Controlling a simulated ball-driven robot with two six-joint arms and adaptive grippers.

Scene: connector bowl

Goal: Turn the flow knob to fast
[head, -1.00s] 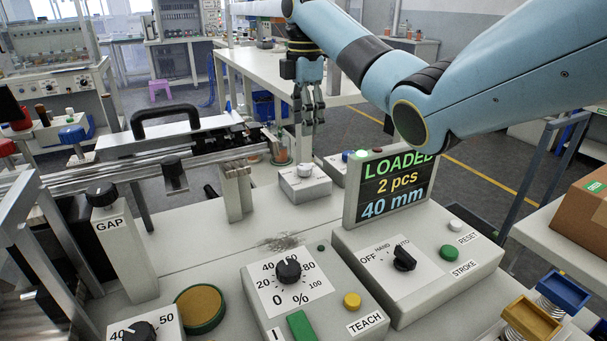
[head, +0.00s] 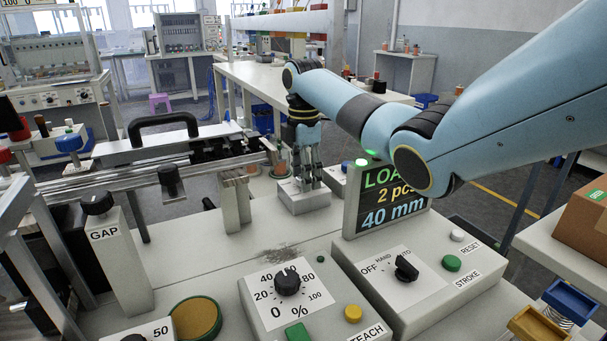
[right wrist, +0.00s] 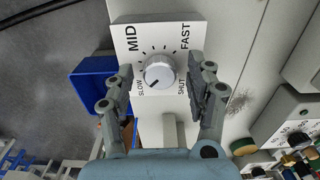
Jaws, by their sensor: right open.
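The flow knob (right wrist: 160,72) is a round silver knob on a white dial plate (right wrist: 185,32) marked SLOW, MID, FAST and SHUT. Its dark pointer line aims toward SLOW. My right gripper (right wrist: 160,84) is open, with one finger on each side of the knob; gaps show between the fingers and the knob. In the head view my right gripper (head: 308,180) points down over the small white knob box (head: 304,202), and its fingers largely hide the knob. My left gripper is not in view.
A display (head: 388,205) reading 2 pcs and 40 mm stands close to the right of the knob box. A grey post (head: 235,200) and a rail with a black handle (head: 163,123) stand to its left. A percent knob (head: 287,282) is in front.

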